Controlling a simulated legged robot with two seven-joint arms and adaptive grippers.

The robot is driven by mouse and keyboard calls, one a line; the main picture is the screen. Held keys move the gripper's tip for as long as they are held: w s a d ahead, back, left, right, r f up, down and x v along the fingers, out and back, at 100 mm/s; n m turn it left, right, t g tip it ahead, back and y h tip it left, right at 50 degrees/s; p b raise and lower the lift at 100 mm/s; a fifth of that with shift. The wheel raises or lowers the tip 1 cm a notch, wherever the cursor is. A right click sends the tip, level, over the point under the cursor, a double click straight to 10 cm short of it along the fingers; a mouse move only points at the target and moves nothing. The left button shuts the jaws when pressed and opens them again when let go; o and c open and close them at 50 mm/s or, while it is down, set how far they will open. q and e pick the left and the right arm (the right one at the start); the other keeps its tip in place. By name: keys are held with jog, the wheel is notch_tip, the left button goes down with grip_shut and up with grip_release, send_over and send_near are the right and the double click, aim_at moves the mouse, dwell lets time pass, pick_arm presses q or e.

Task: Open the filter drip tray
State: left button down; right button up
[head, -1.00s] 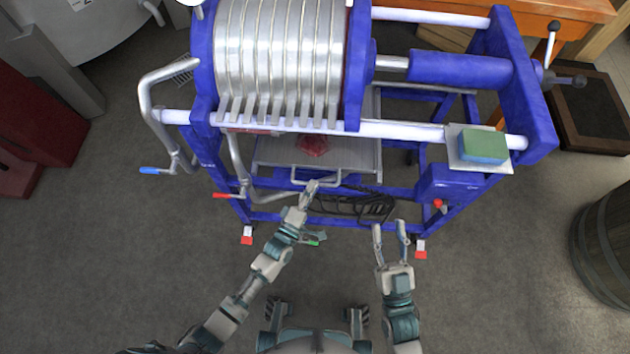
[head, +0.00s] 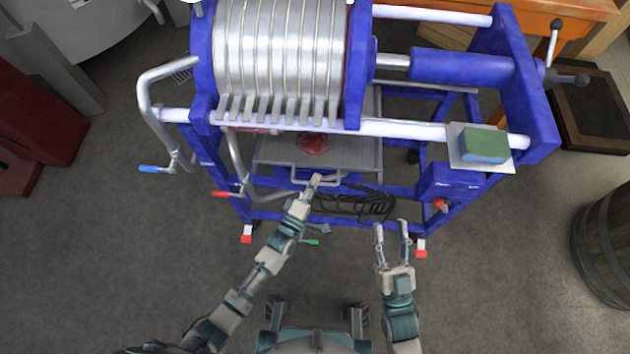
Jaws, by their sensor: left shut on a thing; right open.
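The filter drip tray (head: 352,151) is a flat grey metal tray under the stack of filter plates (head: 282,60) in the blue frame. A dark red puddle (head: 315,144) lies on it. Its front has a metal bar handle (head: 298,178). My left gripper (head: 315,182) is shut on the handle, near its middle; the fingertips are small in the view. My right gripper (head: 391,229) is open and empty, in front of the frame, to the right of the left gripper. The back of the tray is hidden under the plates.
A black coiled hose (head: 355,205) hangs below the tray. Pipes with a blue lever (head: 152,169) and a red lever (head: 222,194) stand at the left. A green and blue sponge (head: 484,146) lies on the right. A barrel (head: 603,240) stands far right. The floor in front is clear.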

pick_arm(q)
jog(key=shift+s+f, duration=0.1)
jog(key=shift+s, duration=0.3)
jog(key=s+p, duration=0.6)
jog(key=s, duration=1.9)
jog(key=shift+f, duration=0.15)
pick_arm(e)
jog(key=s+d+f+g+h, duration=0.1)
jog(key=f+g, duration=0.5)
jog(key=f, duration=0.1)
jog(key=s+d+f+g+h, duration=0.1)
jog(key=s+f+g+h, duration=0.1)
jog(key=f+g, duration=0.4)
jog(key=shift+s+d+f+n, duration=0.2)
jog(key=shift+d+f+n, duration=0.15)
jog(key=shift+f, duration=0.35)
pick_arm(q)
jog(key=c, duration=1.2)
grip_release()
jog(key=v, duration=0.7)
jog(key=shift+s+a, duration=0.15)
jog(key=shift+s, duration=0.05)
